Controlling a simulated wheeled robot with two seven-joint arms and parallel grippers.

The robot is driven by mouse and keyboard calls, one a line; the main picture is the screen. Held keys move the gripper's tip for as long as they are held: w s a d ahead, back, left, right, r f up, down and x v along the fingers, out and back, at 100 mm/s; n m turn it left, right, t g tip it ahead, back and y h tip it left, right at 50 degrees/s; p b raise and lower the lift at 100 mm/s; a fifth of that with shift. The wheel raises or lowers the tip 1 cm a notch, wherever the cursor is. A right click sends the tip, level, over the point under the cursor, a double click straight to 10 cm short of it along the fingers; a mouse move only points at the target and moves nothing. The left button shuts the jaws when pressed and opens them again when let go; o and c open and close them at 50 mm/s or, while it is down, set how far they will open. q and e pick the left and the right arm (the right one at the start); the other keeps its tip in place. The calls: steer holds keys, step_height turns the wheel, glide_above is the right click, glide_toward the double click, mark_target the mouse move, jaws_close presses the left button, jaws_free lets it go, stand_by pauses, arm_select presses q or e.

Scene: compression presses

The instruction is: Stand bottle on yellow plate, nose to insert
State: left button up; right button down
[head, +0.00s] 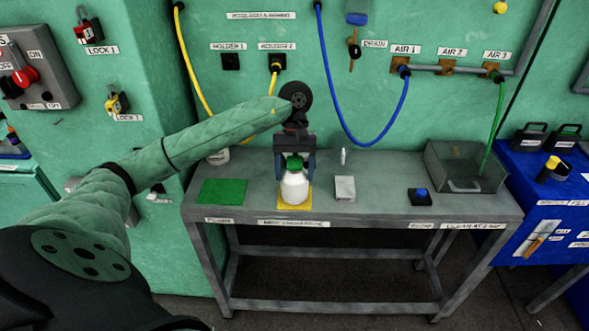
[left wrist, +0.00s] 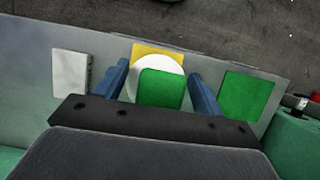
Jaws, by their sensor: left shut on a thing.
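A white bottle (head: 294,188) with a green cap (head: 294,163) is upright over the yellow plate (head: 284,203) on the grey bench. Its base looks on or very close to the plate; I cannot tell if it touches. My left gripper (head: 294,168) reaches down from above and is shut on the bottle, a blue finger on each side. In the left wrist view the bottle (left wrist: 132,88) and its green cap (left wrist: 161,88) sit between the fingers, with the yellow plate (left wrist: 158,52) showing beyond. I cannot make out the bottle's nose direction or name the insert for certain. My right gripper is not in view.
A green plate (head: 222,191) lies left of the yellow plate, and a light grey block (head: 344,188) lies to the right. Further right are a blue button box (head: 420,197) and a grey open tray (head: 466,185). Hoses hang on the green wall behind. Bench between block and button is clear.

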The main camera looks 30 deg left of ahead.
arm_select(q)
steer(key=shift+f, duration=0.1)
steer(key=o, duration=1.6)
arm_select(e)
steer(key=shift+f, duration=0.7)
